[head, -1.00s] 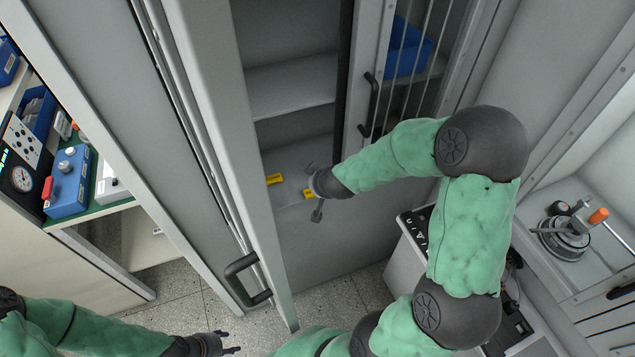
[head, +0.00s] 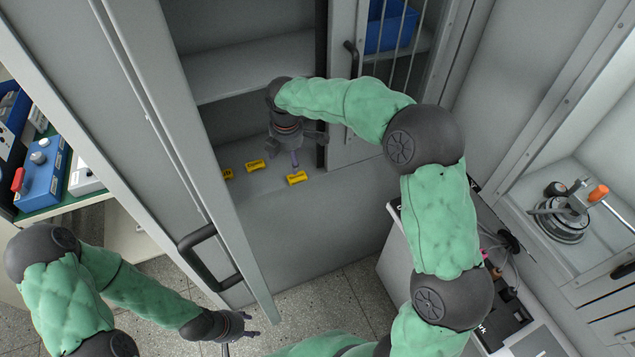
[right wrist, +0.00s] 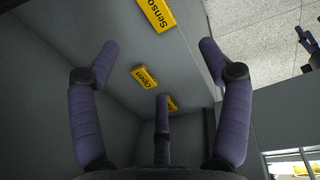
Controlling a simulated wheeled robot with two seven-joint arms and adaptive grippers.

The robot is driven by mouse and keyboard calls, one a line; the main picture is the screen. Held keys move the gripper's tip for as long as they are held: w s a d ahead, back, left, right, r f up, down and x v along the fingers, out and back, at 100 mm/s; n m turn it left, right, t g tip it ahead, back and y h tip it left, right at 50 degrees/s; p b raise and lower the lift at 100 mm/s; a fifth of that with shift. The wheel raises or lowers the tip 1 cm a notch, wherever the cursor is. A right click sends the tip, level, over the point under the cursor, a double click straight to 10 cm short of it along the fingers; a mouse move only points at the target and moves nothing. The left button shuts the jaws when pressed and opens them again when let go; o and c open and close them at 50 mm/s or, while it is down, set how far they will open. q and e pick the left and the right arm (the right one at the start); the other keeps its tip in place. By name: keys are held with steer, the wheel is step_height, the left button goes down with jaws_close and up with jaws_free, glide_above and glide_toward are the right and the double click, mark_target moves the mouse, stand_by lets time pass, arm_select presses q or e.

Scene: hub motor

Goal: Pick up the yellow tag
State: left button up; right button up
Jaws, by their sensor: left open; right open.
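Three yellow tags lie on the cabinet's grey bottom shelf: one near the front edge (head: 297,178), one in the middle (head: 256,165), and one at the left (head: 228,174), partly hidden by the door. In the right wrist view, one tag reads "Senso" (right wrist: 157,14), cut by the top edge; another reads "Open" (right wrist: 145,77). The third tag (right wrist: 172,103) is partly behind a finger, its text unreadable. My right gripper (head: 296,150) is open and empty, fingers pointing down just above and behind the front tag. My left gripper (head: 240,326) is open and empty, low outside the cabinet.
The open cabinet door with a black handle (head: 208,258) stands left of the tags. A middle shelf (head: 255,68) is above them. A barred door (head: 385,90) stands right of the opening, with a blue bin (head: 391,27) behind it. A side shelf with blue boxes (head: 42,172) is at the left.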

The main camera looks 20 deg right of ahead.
steer(key=d, duration=0.1)
steer(key=b, duration=0.2)
glide_above(296, 176)
steer(key=shift+h, duration=0.4)
steer(key=f, duration=0.5)
steer(key=shift+s+a+f, duration=0.1)
steer(key=shift+s+a, duration=0.15)
steer(key=f, duration=0.1)
steer(key=f+b, duration=0.1)
steer(key=f, duration=0.3)
steer(key=shift+w+d+b, duration=0.25)
steer(key=shift+w+b, duration=0.1)
steer(key=shift+w, duration=0.05)
steer(key=shift+r, duration=0.1)
steer(key=c, duration=1)
